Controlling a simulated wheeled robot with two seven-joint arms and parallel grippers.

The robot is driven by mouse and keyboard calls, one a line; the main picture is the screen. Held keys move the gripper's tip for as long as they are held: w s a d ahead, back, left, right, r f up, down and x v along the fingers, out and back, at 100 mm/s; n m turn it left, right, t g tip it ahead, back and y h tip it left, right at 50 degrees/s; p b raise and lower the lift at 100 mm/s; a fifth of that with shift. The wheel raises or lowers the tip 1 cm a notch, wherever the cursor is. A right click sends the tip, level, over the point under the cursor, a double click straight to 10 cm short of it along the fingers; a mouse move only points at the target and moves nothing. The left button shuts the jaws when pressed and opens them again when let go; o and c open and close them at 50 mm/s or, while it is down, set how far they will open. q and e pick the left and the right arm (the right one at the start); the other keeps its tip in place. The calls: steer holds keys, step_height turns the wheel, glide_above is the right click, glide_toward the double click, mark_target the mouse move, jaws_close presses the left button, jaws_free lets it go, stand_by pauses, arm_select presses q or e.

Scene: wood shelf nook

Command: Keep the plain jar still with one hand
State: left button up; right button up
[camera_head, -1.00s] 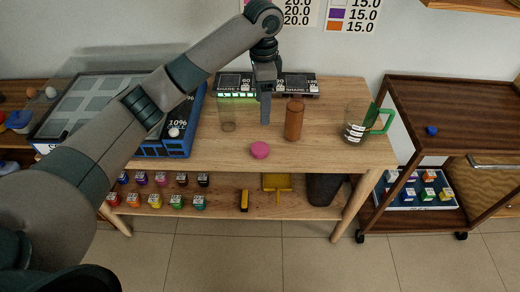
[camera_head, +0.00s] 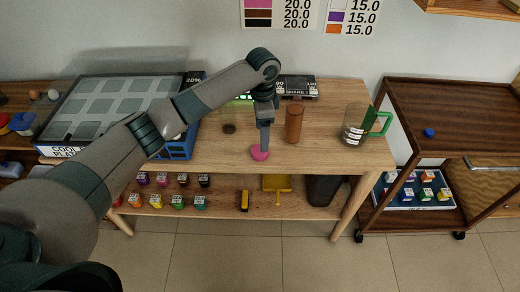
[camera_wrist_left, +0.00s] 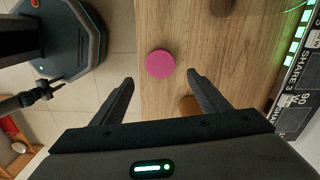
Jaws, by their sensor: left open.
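A clear jar (camera_head: 229,116) stands upright on the wooden table, with something dark at its bottom. A brown jar (camera_head: 294,123) stands upright to its right; part of it shows beside one finger in the left wrist view (camera_wrist_left: 189,104). Neither jar shows a label, so I cannot tell which is the plain one. A round pink lid (camera_head: 259,153) lies near the table's front edge. My left gripper (camera_head: 264,146) is open and empty, pointing down over the lid. In the left wrist view the lid (camera_wrist_left: 160,64) shows just beyond and between the fingertips. My right gripper is out of view.
A glass jug (camera_head: 354,128) with a green handle stands at the table's right. A blue-framed case (camera_head: 178,150) fills the left, partly behind my arm. Black display boxes (camera_head: 298,87) line the back. A dark wooden cart (camera_head: 425,105) stands to the right.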

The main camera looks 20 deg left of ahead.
mark_target(256, 154)
arm_select(q)
steer(key=shift+f, duration=1)
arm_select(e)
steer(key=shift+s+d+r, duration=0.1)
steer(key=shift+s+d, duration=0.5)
arm_select(q)
steer(key=shift+a+f+p, duration=0.1)
steer(key=shift+f+p, duration=0.35)
steer(key=shift+f, duration=0.1)
steer(key=f, duration=0.1)
steer(key=f+p, duration=0.1)
steer(key=f, duration=0.1)
steer(key=shift+s+a, duration=0.1)
steer(key=shift+a, duration=0.1)
steer(key=shift+f, duration=0.6)
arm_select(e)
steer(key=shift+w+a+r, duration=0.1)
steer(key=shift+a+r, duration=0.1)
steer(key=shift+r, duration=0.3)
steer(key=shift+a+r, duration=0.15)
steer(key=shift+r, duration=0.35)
